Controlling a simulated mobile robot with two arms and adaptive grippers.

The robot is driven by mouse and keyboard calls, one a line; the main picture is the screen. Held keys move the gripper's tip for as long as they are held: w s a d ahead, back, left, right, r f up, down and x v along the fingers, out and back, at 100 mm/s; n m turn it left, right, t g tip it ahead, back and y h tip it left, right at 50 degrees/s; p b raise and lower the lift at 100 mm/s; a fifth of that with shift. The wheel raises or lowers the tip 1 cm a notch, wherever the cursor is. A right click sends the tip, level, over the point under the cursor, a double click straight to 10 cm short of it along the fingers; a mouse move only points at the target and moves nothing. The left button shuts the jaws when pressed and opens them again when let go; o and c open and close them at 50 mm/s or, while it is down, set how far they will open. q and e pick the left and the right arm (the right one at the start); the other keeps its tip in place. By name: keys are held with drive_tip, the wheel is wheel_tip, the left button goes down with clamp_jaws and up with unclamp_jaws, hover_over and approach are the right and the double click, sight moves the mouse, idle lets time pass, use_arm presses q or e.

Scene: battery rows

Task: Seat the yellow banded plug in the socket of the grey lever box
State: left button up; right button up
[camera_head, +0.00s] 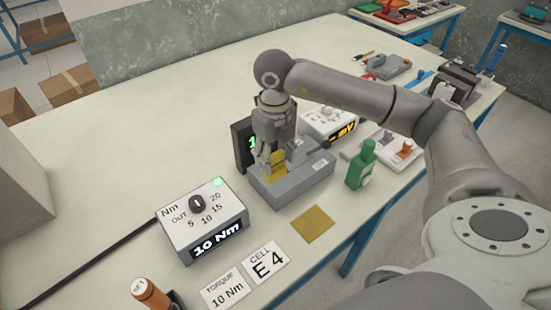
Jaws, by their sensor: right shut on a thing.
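My right gripper (270,157) points down over the grey lever box (300,183) and is shut on the yellow banded plug (278,160). Little of the plug shows between and beside the fingers, and its band cannot be made out. The plug is at the rear left part of the box top. The fingers and plug hide the socket, so I cannot tell whether the plug is inside it or just above it. My left gripper is not in view.
A torque box (203,222) reading 10 Nm stands left of the lever box. A green bottle (362,165) stands to its right, and a dark display (243,145) behind it. A flat yellow square (313,223) and two cards (266,262) lie in front. The table's left rear is clear.

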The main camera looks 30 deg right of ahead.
sight(277, 154)
drive_tip(key=w+d+f+p, duration=0.1)
drive_tip(key=f, duration=0.2)
drive_tip(key=w+d+f+p, duration=0.1)
drive_tip(key=w+d+f, duration=0.1)
drive_tip(key=f, duration=0.1)
drive_tip(key=w+d+f+p, duration=0.1)
drive_tip(key=w+f, duration=0.1)
drive_tip(key=shift+d+f+p, duration=0.2)
drive_tip(key=shift+f+p, duration=0.1)
drive_tip(key=shift+f, duration=0.1)
drive_tip(key=shift+w+f, duration=0.1)
drive_tip(key=shift+f, duration=0.25)
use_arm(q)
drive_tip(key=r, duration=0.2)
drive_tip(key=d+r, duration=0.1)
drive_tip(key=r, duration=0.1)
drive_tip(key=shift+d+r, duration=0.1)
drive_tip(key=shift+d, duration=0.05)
use_arm(e)
drive_tip(key=shift+f, duration=0.15)
drive_tip(key=shift+f, duration=0.1)
drive_tip(key=o, duration=1.1)
